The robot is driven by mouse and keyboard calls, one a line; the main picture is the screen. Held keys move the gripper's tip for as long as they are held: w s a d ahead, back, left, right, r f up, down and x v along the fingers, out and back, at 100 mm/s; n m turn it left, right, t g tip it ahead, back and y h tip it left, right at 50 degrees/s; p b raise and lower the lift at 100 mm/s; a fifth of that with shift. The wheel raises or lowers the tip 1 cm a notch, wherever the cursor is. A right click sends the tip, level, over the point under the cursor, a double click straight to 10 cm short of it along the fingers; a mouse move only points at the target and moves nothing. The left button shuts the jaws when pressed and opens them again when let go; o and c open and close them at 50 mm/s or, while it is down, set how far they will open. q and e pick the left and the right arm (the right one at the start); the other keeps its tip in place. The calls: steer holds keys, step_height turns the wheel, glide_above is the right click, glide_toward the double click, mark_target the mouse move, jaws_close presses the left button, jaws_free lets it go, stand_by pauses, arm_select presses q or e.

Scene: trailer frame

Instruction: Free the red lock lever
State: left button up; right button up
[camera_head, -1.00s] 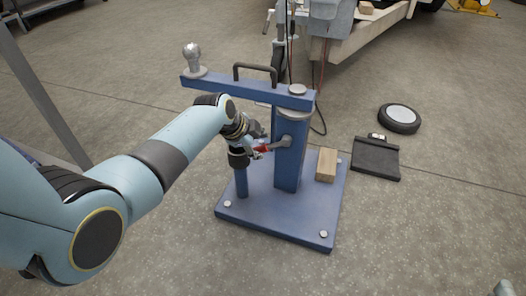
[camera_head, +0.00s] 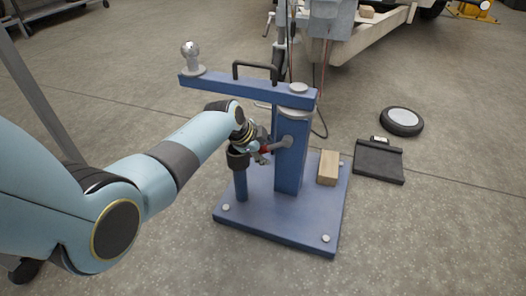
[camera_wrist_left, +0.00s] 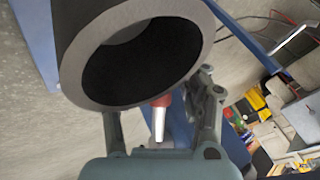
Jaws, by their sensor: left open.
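The red lock lever (camera_head: 265,149) sticks out from the blue post (camera_head: 290,165) of a stand, its grey arm joining the post's side. My left gripper (camera_head: 259,148) is at the lever's red end, left of the post, with its jaws open. In the left wrist view the red grip (camera_wrist_left: 162,101) and a grey piece below it show between the two spread fingers of my left gripper (camera_wrist_left: 165,110). I cannot tell whether a finger touches it. A dark tube (camera_wrist_left: 135,50) covers part of that view. My right gripper is not in view.
A short blue upright with a dark cup (camera_head: 238,160) stands close under my left gripper. The blue beam (camera_head: 235,86) with a ball and black handle crosses above. A wooden block (camera_head: 328,168) lies on the base plate (camera_head: 275,222). A wheel (camera_head: 401,121) lies on the floor.

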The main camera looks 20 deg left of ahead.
arm_select(q)
steer(key=shift+c, duration=0.2)
jaws_close()
stand_by(0.4)
